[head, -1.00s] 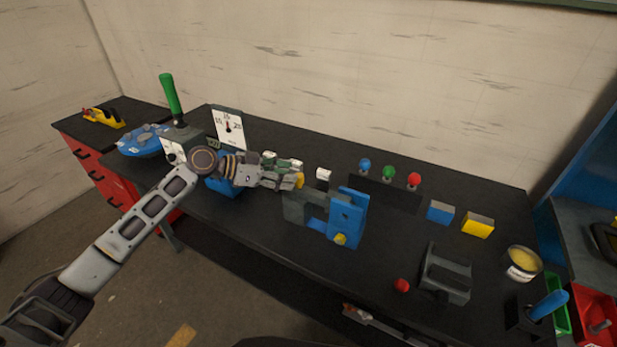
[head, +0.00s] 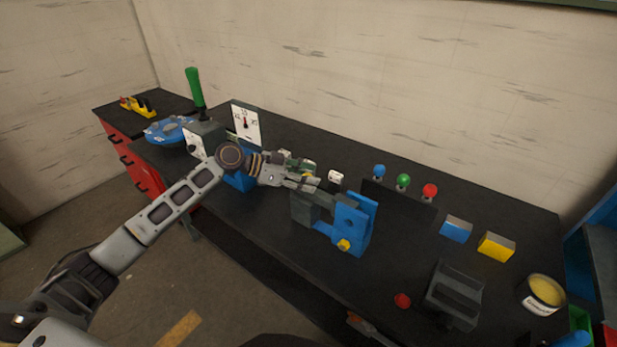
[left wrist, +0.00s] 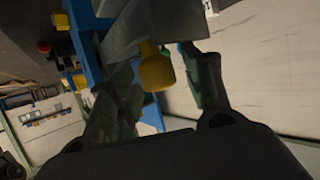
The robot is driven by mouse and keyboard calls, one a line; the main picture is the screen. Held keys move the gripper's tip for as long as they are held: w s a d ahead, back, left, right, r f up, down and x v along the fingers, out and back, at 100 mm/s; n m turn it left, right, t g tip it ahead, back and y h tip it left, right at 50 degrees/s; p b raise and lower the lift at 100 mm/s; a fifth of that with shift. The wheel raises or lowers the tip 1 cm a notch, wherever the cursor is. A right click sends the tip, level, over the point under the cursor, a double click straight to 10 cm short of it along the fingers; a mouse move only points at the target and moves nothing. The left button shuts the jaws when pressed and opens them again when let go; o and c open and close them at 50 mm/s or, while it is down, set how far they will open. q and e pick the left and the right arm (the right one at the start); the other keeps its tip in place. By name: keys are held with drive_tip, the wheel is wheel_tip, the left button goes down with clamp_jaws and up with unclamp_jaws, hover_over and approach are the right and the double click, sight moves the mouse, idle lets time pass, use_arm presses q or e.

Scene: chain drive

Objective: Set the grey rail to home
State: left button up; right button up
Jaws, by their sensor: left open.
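The grey rail (head: 303,210) sits in the blue fixture (head: 352,222) on the black bench and sticks out of its left side. In the left wrist view the rail (left wrist: 145,25) fills the top middle, with the blue frame (left wrist: 84,35) left of it. A yellow knob (left wrist: 155,70) on the rail hangs between my left fingers. My left gripper (head: 312,178) is open just above the rail; its fingers (left wrist: 165,95) stand on either side of the knob with a visible gap on the right. The fingers mostly hide the knob in the head view. My right gripper is not in view.
A green-handled lever (head: 195,88) and a white dial plate (head: 245,124) stand at the left. Blue, green and red knobs (head: 403,181) stand behind the fixture. Blue and yellow blocks (head: 496,246), a dark grey holder (head: 455,293) and a tin (head: 542,293) are on the right.

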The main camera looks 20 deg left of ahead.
sight(319, 192)
use_arm(q)
clamp_jaws()
drive_tip(key=shift+s+d, duration=0.35)
drive_tip(key=shift+d, duration=0.6)
drive_tip(key=shift+s+d, duration=0.3)
drive_tip(key=shift+d, duration=0.6)
unclamp_jaws()
drive_tip(key=shift+d, duration=0.15)
drive_tip(key=shift+s+a+r, duration=0.15)
drive_tip(key=shift+a+r, duration=0.05)
drive_tip(key=shift+a, duration=0.4)
drive_tip(key=v, duration=1.1)
drive_tip(key=shift+d+r, duration=0.1)
drive_tip(key=shift+d, duration=0.05)
